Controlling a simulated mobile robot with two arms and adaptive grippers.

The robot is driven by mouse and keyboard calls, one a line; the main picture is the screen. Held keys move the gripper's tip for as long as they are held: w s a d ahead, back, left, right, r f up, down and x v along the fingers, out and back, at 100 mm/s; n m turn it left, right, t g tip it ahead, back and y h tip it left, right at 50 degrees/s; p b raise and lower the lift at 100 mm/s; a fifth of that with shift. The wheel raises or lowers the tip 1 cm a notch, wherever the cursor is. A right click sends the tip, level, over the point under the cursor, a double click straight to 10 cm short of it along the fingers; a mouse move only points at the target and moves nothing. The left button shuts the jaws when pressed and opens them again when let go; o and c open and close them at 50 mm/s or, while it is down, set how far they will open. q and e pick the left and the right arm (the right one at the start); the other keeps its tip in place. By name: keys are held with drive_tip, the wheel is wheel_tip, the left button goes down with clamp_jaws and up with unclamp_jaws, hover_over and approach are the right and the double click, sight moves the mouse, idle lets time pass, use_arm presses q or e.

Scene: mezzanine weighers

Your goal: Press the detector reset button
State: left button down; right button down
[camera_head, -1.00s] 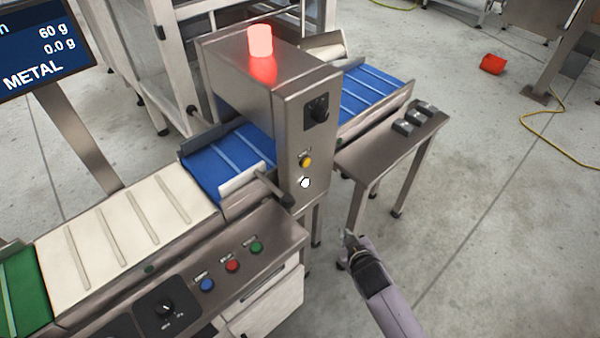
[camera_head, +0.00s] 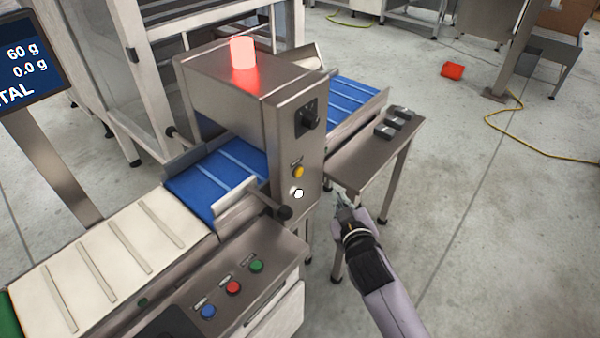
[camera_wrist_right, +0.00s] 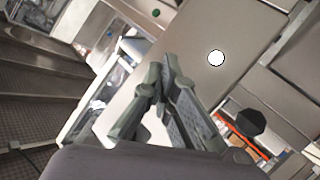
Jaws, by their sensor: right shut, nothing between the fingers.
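The metal detector (camera_head: 290,125) is a steel housing over a blue belt, with a lit red lamp (camera_head: 243,53) on top. Its front face carries a yellow button (camera_head: 299,171) and, below it, a white button (camera_head: 298,193). The labels are too small to read, so I cannot tell which is the reset button. My right gripper (camera_head: 343,202) is shut and empty, to the right of the white button and apart from it in the head view. In the right wrist view the shut fingers (camera_wrist_right: 165,72) lie left of a white button (camera_wrist_right: 216,58). My left gripper is out of view.
A black-ended roller bar (camera_head: 284,212) sticks out just below the white button. A steel side table (camera_head: 365,155) with dark blocks stands at the right. A nearer panel has blue, red and green buttons (camera_head: 233,287). A screen (camera_head: 28,62) shows "60 g".

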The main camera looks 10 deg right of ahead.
sight(299, 172)
drive_tip(key=w+a+b, duration=0.2)
drive_tip(key=w+a, duration=0.3)
drive_tip(key=w, duration=0.1)
drive_tip(key=shift+w+a, duration=0.15)
drive_tip(key=shift+w, duration=0.2)
idle(0.9)
idle(0.4)
drive_tip(key=shift+w+a, duration=0.25)
drive_tip(key=shift+w, duration=0.1)
drive_tip(key=shift+w+a, duration=0.25)
drive_tip(key=shift+w, duration=0.05)
idle(0.8)
drive_tip(key=shift+s, duration=0.1)
drive_tip(key=shift+s+d+p, duration=0.5)
drive_tip(key=shift+s, duration=0.1)
